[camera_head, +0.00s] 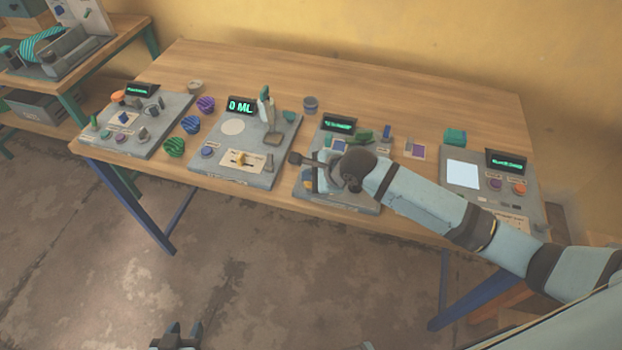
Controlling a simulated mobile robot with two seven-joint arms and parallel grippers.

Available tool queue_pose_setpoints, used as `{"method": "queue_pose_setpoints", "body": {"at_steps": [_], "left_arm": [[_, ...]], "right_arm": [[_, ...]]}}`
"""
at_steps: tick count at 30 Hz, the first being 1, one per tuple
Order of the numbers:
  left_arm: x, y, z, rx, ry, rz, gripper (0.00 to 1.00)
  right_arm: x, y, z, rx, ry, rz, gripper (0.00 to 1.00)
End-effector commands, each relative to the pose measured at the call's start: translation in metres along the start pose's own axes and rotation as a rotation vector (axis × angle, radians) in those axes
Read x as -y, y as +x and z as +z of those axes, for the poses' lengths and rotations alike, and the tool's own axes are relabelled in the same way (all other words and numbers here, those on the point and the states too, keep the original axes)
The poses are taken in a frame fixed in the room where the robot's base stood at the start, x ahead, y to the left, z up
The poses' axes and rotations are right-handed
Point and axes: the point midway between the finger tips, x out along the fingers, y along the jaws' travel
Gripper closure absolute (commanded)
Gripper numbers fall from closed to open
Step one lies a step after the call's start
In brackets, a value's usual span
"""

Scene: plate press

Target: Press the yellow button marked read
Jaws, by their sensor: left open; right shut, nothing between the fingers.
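I cannot make out a yellow button with a readable "read" mark. The third panel (345,200), with a lit green display (340,123), lies partly under my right arm, which hides part of its controls. My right gripper (322,180) is shut and empty, low over the left front of this panel; I cannot tell whether it touches anything. A small yellow part (240,157) sits on a pale label on the second panel, left of the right gripper. My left gripper (178,338) is open and empty at the bottom edge, in front of the table and away from the panels.
The second panel (210,178) shows "0 ML". Another panel (150,139) stands at the left, and one with a white square (463,175) at the right. Several striped pots stand between the left panels. The wooden table (400,82) is clear at the back.

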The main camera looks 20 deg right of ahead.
Motion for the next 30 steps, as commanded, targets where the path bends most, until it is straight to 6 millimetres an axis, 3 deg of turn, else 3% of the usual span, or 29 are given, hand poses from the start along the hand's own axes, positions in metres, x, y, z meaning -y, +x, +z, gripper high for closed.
{"method": "queue_pose_setpoints", "body": {"at_steps": [12, 30], "left_arm": [[0.000, -0.001, -0.001, 0.000, 0.000, 0.000, 0.57], [-0.001, -0.015, -0.024, -0.002, 0.000, 0.000, 0.57]], "right_arm": [[-0.001, 0.000, 0.000, -0.001, 0.000, 0.001, 1.00], [0.008, -0.011, 0.007, 0.000, 0.000, 0.000, 1.00]]}}
